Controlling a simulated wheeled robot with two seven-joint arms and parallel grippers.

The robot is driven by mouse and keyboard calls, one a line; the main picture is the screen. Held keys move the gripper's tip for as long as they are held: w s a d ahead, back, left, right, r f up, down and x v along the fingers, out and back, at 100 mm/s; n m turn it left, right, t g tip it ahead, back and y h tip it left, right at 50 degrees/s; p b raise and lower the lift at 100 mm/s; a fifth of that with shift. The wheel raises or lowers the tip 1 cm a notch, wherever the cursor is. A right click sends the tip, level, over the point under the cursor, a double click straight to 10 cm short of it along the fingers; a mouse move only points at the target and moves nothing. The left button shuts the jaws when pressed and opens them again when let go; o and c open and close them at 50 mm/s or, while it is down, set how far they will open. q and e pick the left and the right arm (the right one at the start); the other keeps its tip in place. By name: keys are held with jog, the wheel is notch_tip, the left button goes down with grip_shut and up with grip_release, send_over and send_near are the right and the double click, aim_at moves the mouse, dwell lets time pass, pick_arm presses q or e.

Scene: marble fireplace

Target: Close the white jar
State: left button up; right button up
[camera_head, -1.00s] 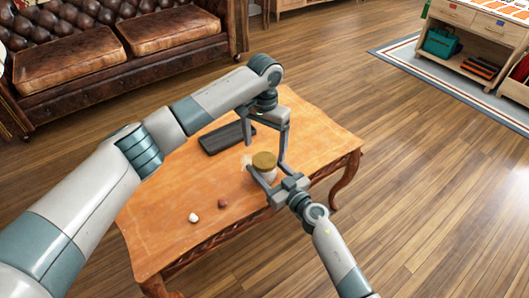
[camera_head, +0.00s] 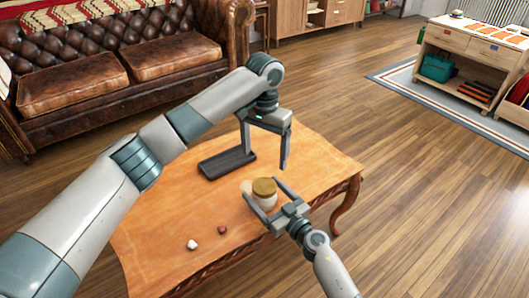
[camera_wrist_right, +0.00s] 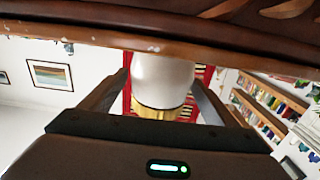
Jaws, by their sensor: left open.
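The white jar (camera_head: 264,202) stands near the right front edge of the wooden table, with its golden-brown lid (camera_head: 264,186) on top. In the right wrist view, upside down, the white body (camera_wrist_right: 162,80) and lid (camera_wrist_right: 160,113) appear; whether the lid is fully seated is not clear. My right gripper (camera_head: 262,189) has one finger on each side of the jar body, seemingly touching it. My left gripper (camera_head: 267,160) is open and empty, pointing down above and behind the lid, clear of it.
The wooden table (camera_head: 165,215) holds a dark tray (camera_head: 227,163), a small white piece (camera_head: 192,244) and a reddish-brown piece (camera_head: 222,230). A leather sofa (camera_head: 70,85) stands behind. The table's front left is mostly clear.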

jog(key=shift+s+d, duration=0.1)
jog(key=shift+s+d+p, duration=0.3)
jog(key=shift+s+d, duration=0.05)
jog(key=shift+s, duration=0.1)
jog(key=p+v, duration=0.2)
jog(key=v, duration=1.4)
